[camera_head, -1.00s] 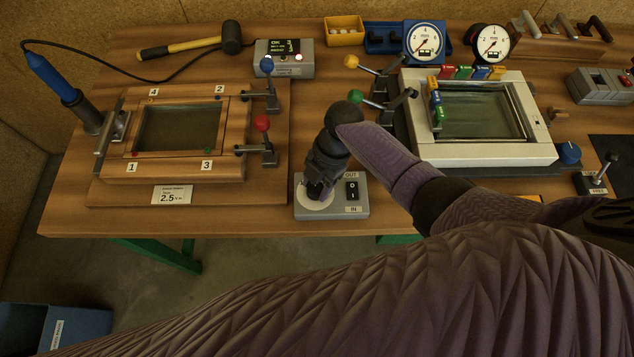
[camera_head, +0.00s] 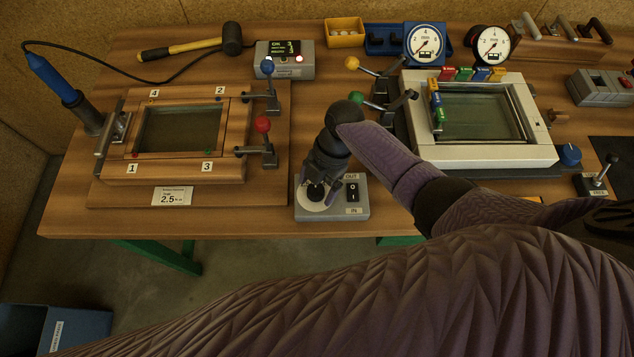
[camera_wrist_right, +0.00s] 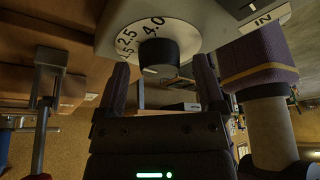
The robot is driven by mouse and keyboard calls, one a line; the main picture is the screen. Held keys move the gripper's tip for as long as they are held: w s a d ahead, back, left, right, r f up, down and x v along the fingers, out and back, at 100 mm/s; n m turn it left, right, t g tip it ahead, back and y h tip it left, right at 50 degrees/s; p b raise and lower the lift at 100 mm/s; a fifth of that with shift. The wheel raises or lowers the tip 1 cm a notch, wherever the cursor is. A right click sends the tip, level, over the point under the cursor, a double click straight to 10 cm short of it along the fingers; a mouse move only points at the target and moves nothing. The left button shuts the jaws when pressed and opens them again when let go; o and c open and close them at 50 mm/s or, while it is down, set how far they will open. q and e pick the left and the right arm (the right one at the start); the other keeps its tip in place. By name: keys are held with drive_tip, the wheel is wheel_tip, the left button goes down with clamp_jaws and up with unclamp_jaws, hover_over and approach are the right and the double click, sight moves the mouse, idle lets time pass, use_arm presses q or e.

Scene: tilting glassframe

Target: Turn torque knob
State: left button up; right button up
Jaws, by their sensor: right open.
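The torque knob (camera_head: 315,192) is a black round knob on a white dial, on top of a grey box (camera_head: 357,208) marked OUT and IN. In the right wrist view the knob (camera_wrist_right: 158,58) shows a short white mark, and the dial (camera_wrist_right: 128,35) behind it reads 1.5, 2.5 and 4.0. My right gripper (camera_head: 319,190) points down at the knob, its fingers spread on either side. In the wrist view the open fingers (camera_wrist_right: 162,72) flank the knob's near end with gaps visible; contact cannot be seen. My left gripper is not in view.
A black rocker switch (camera_head: 352,191) sits close right of the knob. A wooden frame fixture (camera_head: 175,170) with levers stands left, a white-framed fixture (camera_head: 490,153) right. A hammer (camera_head: 195,43) and display box (camera_head: 284,60) lie behind. The table's front edge is near.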

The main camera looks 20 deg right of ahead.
drive_tip(key=p+v, duration=0.2)
drive_tip(key=v, duration=0.7)
drive_tip(key=shift+r, duration=0.3)
